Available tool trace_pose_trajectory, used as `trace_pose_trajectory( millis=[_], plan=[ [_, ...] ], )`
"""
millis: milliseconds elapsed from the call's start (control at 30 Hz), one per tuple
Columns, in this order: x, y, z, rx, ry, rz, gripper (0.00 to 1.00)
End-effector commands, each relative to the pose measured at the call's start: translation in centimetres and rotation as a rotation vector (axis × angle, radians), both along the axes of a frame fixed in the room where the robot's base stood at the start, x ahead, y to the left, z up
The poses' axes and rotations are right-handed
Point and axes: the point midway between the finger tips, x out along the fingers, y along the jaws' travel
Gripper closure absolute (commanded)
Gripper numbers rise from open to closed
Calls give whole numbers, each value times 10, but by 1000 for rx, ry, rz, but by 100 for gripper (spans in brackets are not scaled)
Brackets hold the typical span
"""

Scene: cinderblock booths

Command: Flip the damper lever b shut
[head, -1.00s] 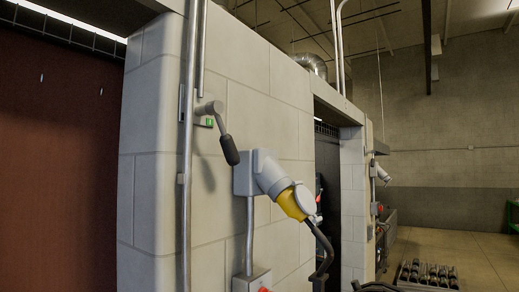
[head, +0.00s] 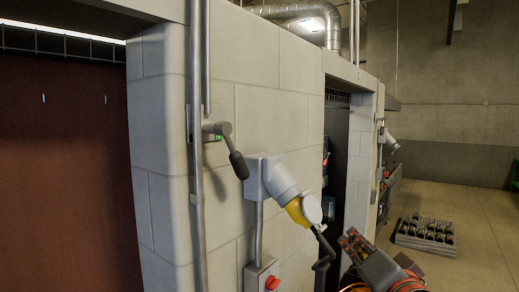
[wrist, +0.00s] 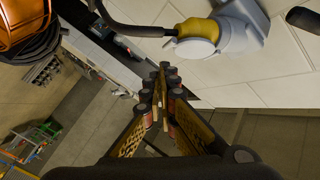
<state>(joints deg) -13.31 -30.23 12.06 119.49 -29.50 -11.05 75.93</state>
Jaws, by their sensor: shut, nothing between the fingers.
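A damper lever (head: 236,161) with a grey pivot and a dark grip is mounted on the near block wall beside a vertical conduit. Its grip hangs down and to the right, and a small green mark shows by the pivot. I cannot read a letter on it. A dark rounded end, probably this grip (wrist: 303,19), shows at the top right of the wrist view. My gripper (head: 353,240) is shut and empty, low and right of the lever and well apart from it. Its fingertips (wrist: 167,77) meet in the wrist view.
A grey socket with a yellow plug (head: 298,210) and black cable juts from the wall between lever and gripper. Below it is a box with a red knob (head: 272,283). A rack of dark round items (head: 425,234) stands on the floor at right, with open floor around it.

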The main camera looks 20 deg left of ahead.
Motion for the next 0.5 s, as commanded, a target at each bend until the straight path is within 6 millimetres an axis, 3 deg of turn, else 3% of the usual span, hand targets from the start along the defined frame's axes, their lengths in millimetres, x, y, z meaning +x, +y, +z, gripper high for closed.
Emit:
trace_pose_trajectory(
  millis=[33,100,200,333,500],
  plan=[
    [4,24,40,69,-34,64,100],
    [4,54,77,170,-71,156,100],
    [-2,87,114,279,-98,273,100],
    [-10,113,139,362,-106,372,100],
    [-13,122,146,395,-105,411,100]
  ],
)
